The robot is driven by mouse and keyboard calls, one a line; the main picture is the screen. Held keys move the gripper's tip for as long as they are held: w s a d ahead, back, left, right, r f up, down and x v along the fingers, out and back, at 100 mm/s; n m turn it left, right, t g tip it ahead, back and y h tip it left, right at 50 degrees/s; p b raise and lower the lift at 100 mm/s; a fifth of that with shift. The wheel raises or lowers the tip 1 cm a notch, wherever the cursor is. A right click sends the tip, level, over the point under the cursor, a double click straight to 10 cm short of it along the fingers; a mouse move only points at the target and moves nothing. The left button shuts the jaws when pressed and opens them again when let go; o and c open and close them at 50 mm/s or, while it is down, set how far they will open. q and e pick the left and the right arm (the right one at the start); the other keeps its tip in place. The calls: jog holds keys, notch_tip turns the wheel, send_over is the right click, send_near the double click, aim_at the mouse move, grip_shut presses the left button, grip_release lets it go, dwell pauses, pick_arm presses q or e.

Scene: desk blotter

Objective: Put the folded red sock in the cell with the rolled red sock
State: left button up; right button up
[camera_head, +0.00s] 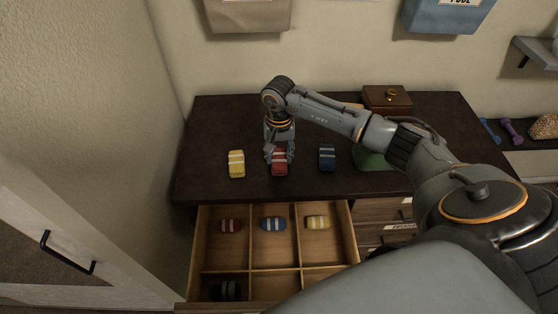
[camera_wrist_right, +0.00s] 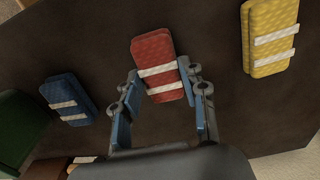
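The folded red sock (camera_head: 279,168) with white stripes lies on the dark desktop, between a folded yellow sock and a folded blue sock. My right gripper (camera_head: 279,153) is over it, pointing down. In the right wrist view the right gripper (camera_wrist_right: 162,92) is open, its blue fingers on either side of the red sock (camera_wrist_right: 153,50); I cannot tell whether they touch it. The rolled red sock (camera_head: 231,226) lies in the back left cell of the open drawer (camera_head: 200,250). My left gripper is not in view.
The folded yellow sock (camera_head: 236,164) and folded blue sock (camera_head: 327,157) lie on the desktop (camera_head: 205,130). A rolled blue sock (camera_head: 273,224), a rolled yellow sock (camera_head: 317,222) and a black rolled sock (camera_head: 225,290) occupy other cells. A wooden box (camera_head: 387,98) stands at the back.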

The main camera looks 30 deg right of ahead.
jog(key=shift+c, duration=0.6)
jog(key=shift+r, duration=0.15)
